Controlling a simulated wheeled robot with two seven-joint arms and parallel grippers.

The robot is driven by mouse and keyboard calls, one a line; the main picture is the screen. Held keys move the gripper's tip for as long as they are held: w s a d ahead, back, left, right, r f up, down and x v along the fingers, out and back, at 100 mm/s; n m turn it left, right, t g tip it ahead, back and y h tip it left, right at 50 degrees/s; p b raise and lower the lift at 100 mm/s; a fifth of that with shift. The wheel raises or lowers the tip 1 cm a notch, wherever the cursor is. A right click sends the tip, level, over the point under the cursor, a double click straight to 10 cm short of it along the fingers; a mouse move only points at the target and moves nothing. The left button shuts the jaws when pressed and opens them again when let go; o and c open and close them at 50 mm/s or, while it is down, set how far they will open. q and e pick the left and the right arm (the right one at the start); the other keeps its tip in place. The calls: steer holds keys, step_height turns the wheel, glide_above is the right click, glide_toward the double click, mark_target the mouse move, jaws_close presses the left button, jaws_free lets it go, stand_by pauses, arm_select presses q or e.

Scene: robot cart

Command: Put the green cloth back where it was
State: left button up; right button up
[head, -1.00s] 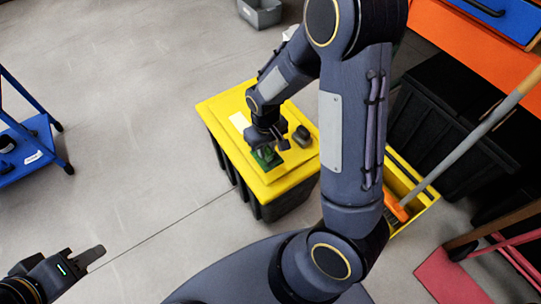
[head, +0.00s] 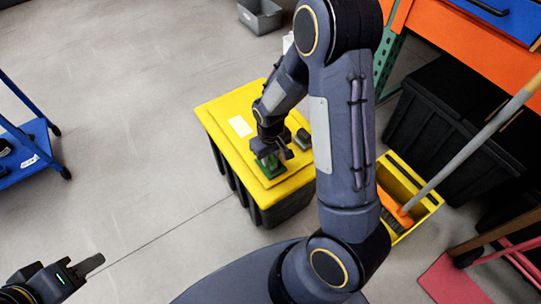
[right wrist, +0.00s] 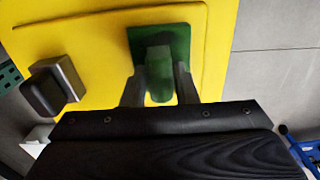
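The green cloth (head: 266,168) is on the yellow lid (head: 222,110) of a black bin, near the lid's front edge. In the right wrist view the cloth (right wrist: 139,40) has a flat square part on the lid and a raised lump between the fingers. My right gripper (head: 272,156) points down over it; its fingers (right wrist: 160,88) press on both sides of the lump. Whether the cloth's underside is clear of the lid I cannot tell. My left gripper (head: 92,266) is low at the left, away from the bin; its finger gap is not clear.
A dark grey block-like object (head: 302,138) sits on the lid beside my right gripper. A yellow bin (head: 428,201) with a broom stands to the right, before black crates (head: 437,125). A blue cart (head: 40,140) is at the left. Floor between is clear.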

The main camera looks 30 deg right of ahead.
mark_target(270, 157)
steer(key=o, duration=0.4)
steer(key=shift+c, duration=0.2)
steer(key=shift+r, duration=0.1)
steer(key=shift+r+p, duration=0.3)
steer(key=shift+r, duration=0.1)
step_height(270, 157, up, 11)
steer(key=p, duration=0.4)
steer(key=s+a+r+m+t+y, duration=0.2)
steer(key=s+a+r+t+y, duration=0.1)
steer(key=s+r, duration=1.2)
steer(key=s+a+t, duration=0.1)
steer(key=s+t, duration=0.1)
steer(key=shift+r+m+t+y, duration=0.2)
steer(key=shift+m+t+y, duration=0.1)
steer(key=shift+y, duration=0.1)
steer(key=shift+r, duration=0.1)
